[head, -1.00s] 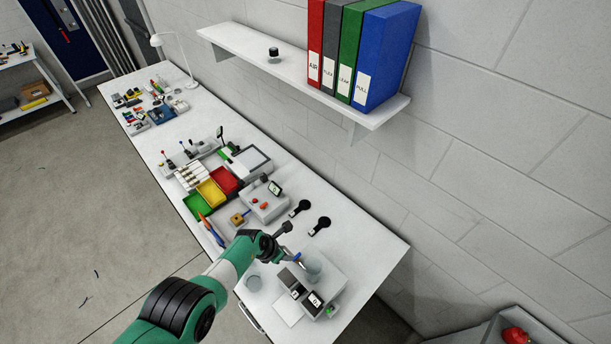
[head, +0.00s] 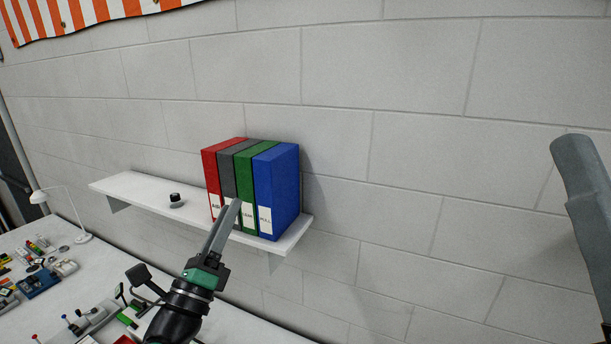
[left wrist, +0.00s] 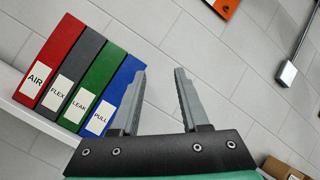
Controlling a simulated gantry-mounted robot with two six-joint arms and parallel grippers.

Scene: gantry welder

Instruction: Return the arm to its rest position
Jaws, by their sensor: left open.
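My left gripper (head: 224,232) is raised above the bench, its fingers pointing up in front of the shelf and binders in the head view. In the left wrist view its two grey fingers (left wrist: 163,95) stand apart with only wall between them, so it is open and empty.
A wall shelf (head: 145,200) carries a small dark object (head: 176,200) and red, grey, green and blue binders (head: 278,190). The white bench (head: 95,275) below holds trays, tools and a lamp (head: 62,205). The wall right of the shelf is bare.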

